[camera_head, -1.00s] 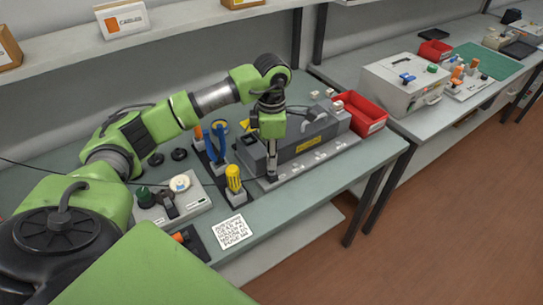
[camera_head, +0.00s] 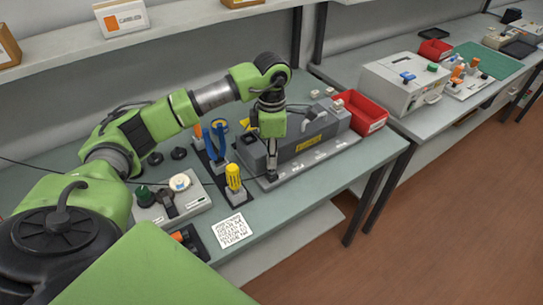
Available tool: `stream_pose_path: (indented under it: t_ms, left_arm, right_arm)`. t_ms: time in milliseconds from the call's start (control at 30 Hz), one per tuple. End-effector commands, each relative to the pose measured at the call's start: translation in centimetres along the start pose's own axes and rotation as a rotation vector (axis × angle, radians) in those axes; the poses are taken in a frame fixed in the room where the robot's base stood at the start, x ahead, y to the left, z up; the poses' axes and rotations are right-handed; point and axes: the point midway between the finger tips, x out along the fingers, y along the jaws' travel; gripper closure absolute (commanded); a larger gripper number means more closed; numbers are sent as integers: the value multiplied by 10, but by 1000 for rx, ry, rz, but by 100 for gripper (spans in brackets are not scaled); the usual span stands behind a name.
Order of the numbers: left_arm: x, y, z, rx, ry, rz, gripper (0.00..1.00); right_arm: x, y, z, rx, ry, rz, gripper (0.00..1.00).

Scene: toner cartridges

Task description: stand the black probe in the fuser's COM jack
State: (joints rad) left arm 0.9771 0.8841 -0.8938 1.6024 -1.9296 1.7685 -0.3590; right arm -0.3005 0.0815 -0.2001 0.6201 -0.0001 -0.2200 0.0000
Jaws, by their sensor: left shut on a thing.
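The fuser (camera_head: 312,139) is a dark grey unit with a yellow label, on a light grey base strip (camera_head: 322,157) with a row of marked jacks. My left gripper (camera_head: 271,167) points straight down over the left end of that strip. It is shut on the black probe (camera_head: 271,177), of which only a small dark part shows below the fingers. The probe looks upright, with its lower end at the strip. The COM jack is hidden there or too small to make out, so I cannot tell whether the tip is in it. My right gripper is not in view.
A yellow-handled tool (camera_head: 233,178) and blue-handled pliers (camera_head: 217,143) stand left of the fuser. A grey meter box (camera_head: 175,200) with a dial and a printed card (camera_head: 233,230) lie nearer. A red bin (camera_head: 362,113) stands behind right.

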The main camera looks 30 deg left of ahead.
Motion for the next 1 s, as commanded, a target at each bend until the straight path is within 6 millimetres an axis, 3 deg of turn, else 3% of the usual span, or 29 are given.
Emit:
stream_pose_path:
  t_ms: [667, 700, 767, 1000]
  left_arm:
    - [3, 0, 0, 0, 0, 0, 100]
    - [3, 0, 0, 0, 0, 0, 80]
    - [3, 0, 0, 0, 0, 0, 66]
    - [2, 1, 0, -2, 0, 2, 66]
  right_arm:
    - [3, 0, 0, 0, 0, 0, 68]
    - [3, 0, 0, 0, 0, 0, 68]
    - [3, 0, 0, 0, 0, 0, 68]
    - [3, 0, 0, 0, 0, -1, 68]
